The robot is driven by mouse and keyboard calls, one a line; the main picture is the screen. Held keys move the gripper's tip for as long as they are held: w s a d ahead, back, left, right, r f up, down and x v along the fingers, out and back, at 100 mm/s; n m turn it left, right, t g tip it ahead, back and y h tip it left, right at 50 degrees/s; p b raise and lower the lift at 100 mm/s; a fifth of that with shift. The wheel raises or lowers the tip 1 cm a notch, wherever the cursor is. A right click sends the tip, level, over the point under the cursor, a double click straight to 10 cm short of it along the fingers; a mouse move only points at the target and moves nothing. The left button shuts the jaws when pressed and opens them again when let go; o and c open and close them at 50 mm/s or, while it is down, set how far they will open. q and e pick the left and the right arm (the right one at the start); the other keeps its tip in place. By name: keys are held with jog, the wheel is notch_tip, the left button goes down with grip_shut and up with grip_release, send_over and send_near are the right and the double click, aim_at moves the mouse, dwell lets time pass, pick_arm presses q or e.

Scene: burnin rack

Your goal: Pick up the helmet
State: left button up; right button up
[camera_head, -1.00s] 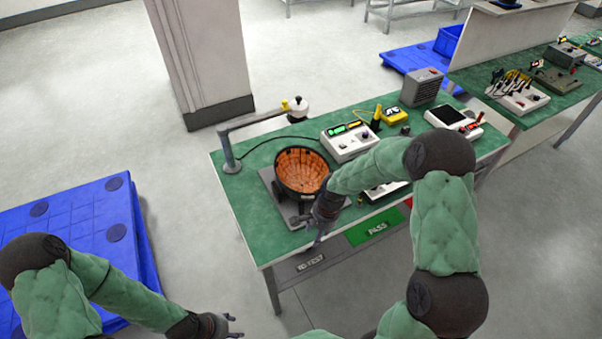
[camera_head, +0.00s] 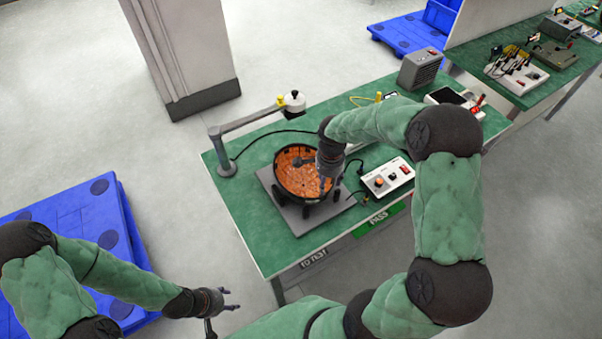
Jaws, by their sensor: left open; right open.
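The helmet (camera_head: 290,181) lies upside down on a grey plate (camera_head: 288,214) on the green bench, its orange inside facing up and its rim black. My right gripper (camera_head: 313,166) is over the right part of the helmet's opening, with its fingers pointing left. I cannot tell whether it touches the rim. It hides part of the helmet's right side. My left gripper (camera_head: 226,300) is open and empty, low in front of the bench at the lower left.
A lamp-like arm (camera_head: 250,121) stands at the bench's back left. A white control box (camera_head: 387,178) is right of the helmet, and a grey box (camera_head: 421,68) stands at the back. Blue pallets (camera_head: 75,225) lie on the floor at left. The bench's front left is clear.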

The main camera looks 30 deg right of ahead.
aim_at(324, 197)
jog(key=shift+w+a+f+b, duration=0.1)
jog(key=shift+f+b, duration=0.15)
jog(key=shift+f, duration=2.2)
jog(key=shift+w+a+f+b, duration=0.1)
jog(key=shift+f+b, duration=0.1)
jog(key=shift+f, duration=2.25)
jog(key=shift+s, duration=0.1)
grip_shut()
